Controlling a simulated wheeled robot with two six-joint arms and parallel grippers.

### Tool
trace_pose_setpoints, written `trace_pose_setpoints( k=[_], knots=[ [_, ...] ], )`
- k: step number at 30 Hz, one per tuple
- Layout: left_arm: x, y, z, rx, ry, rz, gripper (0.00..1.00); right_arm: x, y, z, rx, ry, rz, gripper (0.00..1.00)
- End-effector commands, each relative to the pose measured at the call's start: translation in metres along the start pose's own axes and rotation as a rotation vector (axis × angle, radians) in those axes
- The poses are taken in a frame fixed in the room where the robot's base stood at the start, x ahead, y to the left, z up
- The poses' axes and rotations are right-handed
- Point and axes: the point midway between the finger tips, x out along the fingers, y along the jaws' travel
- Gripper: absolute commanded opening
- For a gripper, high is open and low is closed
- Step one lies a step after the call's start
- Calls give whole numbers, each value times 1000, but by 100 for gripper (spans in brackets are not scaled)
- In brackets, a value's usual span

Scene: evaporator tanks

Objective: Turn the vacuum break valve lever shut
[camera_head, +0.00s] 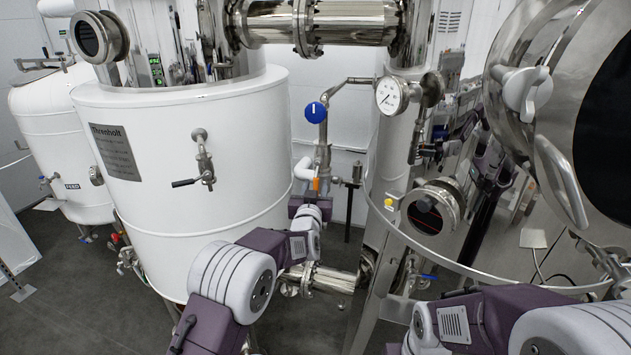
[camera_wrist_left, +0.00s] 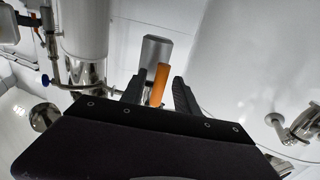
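The orange valve lever (camera_head: 316,184) stands upright on the pipework in the gap between the white tank and the steel column. It also shows in the left wrist view (camera_wrist_left: 159,84), between my finger tips. My left gripper (camera_head: 311,197) is just below the lever in the head view, reached out from below. In the left wrist view, its dark fingers (camera_wrist_left: 160,95) are apart, one on each side of the lever, with slim gaps; I see no clear grip. Contact is hard to judge. My right arm shows at the bottom right, but its gripper is out of view.
A blue round knob (camera_head: 316,112) and a pressure gauge (camera_head: 391,96) sit above the lever. The white tank (camera_head: 235,140) with a dark-handled tap (camera_head: 203,165) is at left. The polished steel column (camera_head: 385,170) stands close on the right. Steel pipe flanges (camera_head: 320,277) lie below.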

Motion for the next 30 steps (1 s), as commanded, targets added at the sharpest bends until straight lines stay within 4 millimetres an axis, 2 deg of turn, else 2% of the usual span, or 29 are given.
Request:
trace_pose_setpoints(
  k=[6,7,10,11,30],
  knots=[
    [1,0,1,0,0,0,37,0,0,0,0,0,0,0],
    [1,0,1,0,0,0,31,0,0,0,0,0,0,0],
    [1,0,1,0,0,0,4,0,0,0,0,0,0,0],
    [1,0,1,0,0,0,0,0,0,0,0,0,0,0],
    [0,0,0,0,0,0,0,0,0,0,0,0,0,0]
  ],
)
